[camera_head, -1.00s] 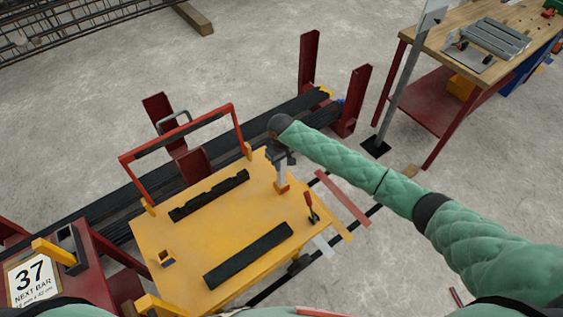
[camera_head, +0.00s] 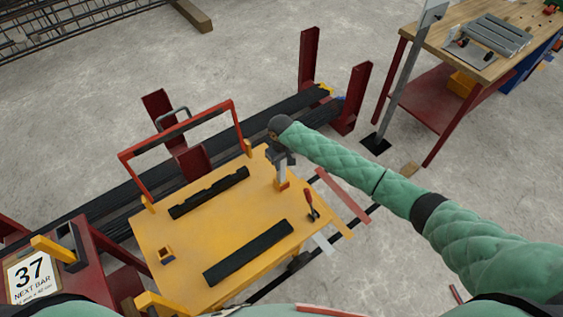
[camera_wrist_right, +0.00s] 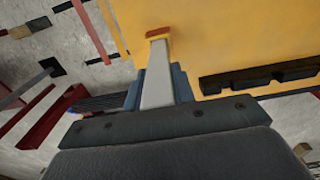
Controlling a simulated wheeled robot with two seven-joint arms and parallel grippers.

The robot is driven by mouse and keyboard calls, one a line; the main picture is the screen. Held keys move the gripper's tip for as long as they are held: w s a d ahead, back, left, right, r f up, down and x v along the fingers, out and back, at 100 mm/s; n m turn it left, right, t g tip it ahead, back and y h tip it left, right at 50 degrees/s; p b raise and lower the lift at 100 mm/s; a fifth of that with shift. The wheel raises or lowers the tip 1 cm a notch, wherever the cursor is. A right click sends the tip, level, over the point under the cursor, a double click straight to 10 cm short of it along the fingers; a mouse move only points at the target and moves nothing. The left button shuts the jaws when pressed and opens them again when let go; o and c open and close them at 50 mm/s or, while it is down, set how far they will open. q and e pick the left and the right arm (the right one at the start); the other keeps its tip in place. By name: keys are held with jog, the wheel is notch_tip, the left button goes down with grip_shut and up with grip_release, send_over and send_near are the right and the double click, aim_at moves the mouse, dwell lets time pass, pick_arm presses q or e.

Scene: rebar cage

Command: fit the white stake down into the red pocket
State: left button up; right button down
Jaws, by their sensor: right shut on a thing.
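My right gripper (camera_head: 282,163) is shut on the white stake (camera_wrist_right: 158,72), over the right part of the yellow table top (camera_head: 225,215). The stake points down from the fingers, and its lower part also shows in the head view (camera_head: 280,174). The orange-red pocket (camera_wrist_right: 158,32) is at the stake's far end in the right wrist view. It stands on the table top in the head view (camera_head: 282,185). The stake's end meets the pocket's mouth; how deep it sits inside I cannot tell. My left gripper is out of view.
A black notched bar (camera_head: 209,194) and a plain black bar (camera_head: 248,254) lie on the table. A red-handled tool (camera_head: 310,206) stands near its right edge. A red frame (camera_head: 180,128) rises along the back.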

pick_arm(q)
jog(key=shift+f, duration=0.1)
pick_arm(e)
jog(key=shift+f, duration=0.3)
jog(key=c, duration=1.1)
grip_release()
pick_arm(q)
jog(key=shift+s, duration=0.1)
pick_arm(e)
notch_tip(320, 180, up, 6)
jog(key=b, duration=0.3)
jog(key=shift+r, duration=0.9)
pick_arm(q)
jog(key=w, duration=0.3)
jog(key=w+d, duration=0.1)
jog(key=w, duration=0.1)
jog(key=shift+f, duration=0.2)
